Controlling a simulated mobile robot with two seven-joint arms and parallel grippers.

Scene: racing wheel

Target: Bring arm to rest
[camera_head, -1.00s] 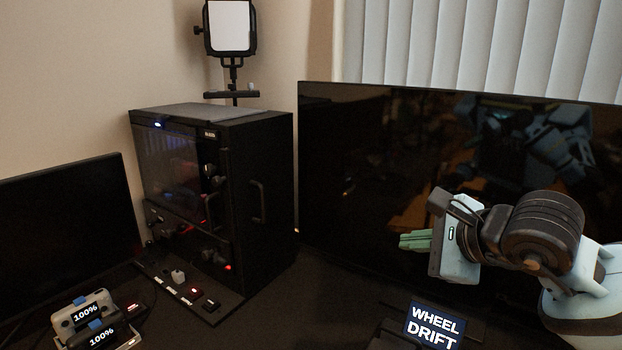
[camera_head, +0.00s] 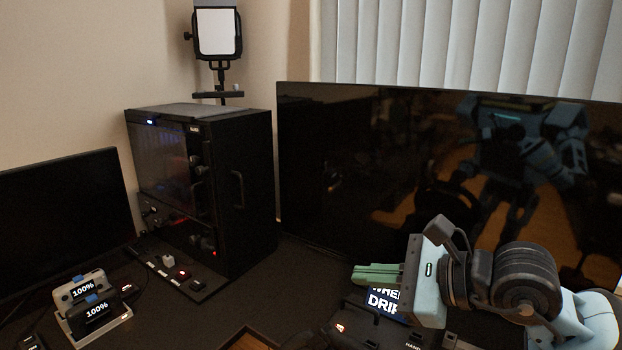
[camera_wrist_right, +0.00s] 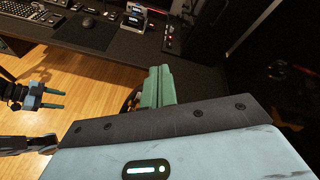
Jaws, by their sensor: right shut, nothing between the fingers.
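My right gripper (camera_head: 358,274) comes in from the right in the head view. Its green fingers are together and empty, in front of the large dark screen (camera_head: 330,190). They partly cover a small sign showing "DRIFT" (camera_head: 381,302). In the right wrist view the right gripper's green fingers (camera_wrist_right: 158,85) lie close together above the desk edge. My left gripper (camera_wrist_right: 60,98) shows at the left of that view, over the wooden floor, with its two green fingers apart and nothing between them. It is out of the head view.
A black cabinet (camera_head: 240,205) with a control panel stands left of the screen. Two handheld devices sit in a charging dock (camera_head: 100,325) at lower left. A second monitor (camera_head: 60,215) stands behind the dock. The desk (camera_head: 200,320) between them has free room.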

